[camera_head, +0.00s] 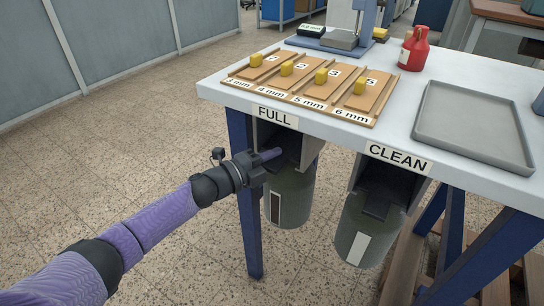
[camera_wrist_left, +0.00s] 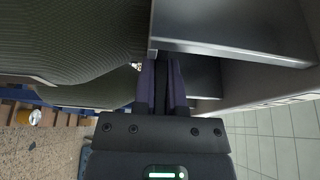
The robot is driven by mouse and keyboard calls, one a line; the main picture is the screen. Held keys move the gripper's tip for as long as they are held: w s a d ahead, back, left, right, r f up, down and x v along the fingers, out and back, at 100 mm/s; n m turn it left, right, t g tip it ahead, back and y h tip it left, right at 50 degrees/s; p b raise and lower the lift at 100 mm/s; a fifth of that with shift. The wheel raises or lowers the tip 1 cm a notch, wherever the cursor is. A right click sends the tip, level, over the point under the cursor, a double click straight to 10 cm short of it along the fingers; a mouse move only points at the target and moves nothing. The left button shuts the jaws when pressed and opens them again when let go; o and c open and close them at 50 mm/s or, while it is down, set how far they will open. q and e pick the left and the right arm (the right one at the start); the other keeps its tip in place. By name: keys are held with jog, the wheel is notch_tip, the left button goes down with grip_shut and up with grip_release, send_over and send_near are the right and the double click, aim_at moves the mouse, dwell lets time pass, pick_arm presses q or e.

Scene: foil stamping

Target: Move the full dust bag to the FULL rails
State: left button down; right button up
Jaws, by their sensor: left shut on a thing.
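A grey-green dust bag (camera_head: 296,190) with a dark brown strip hangs under the table edge below the FULL label (camera_head: 274,116). Its top is at the dark FULL rails (camera_head: 310,148); whether it is fully seated I cannot tell. My left gripper (camera_head: 272,154) is at the top front of this bag, shut on its dark front tab. In the left wrist view the closed fingers (camera_wrist_left: 160,72) point between the ribbed bag side (camera_wrist_left: 70,40) and grey rail plates; the gripped part is mostly hidden. My right gripper is not in view.
A second bag (camera_head: 361,230) with a white strip hangs below the CLEAN label (camera_head: 398,159). A blue table leg (camera_head: 244,200) stands close behind my left gripper. The tabletop holds a wooden rack (camera_head: 300,97), a grey tray (camera_head: 470,120) and a red bottle (camera_head: 414,50). Floor at left is clear.

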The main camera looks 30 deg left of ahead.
pick_arm(q)
jog(key=shift+f, duration=0.1)
jog(key=c, duration=0.8)
grip_release()
jog(key=shift+o, duration=1)
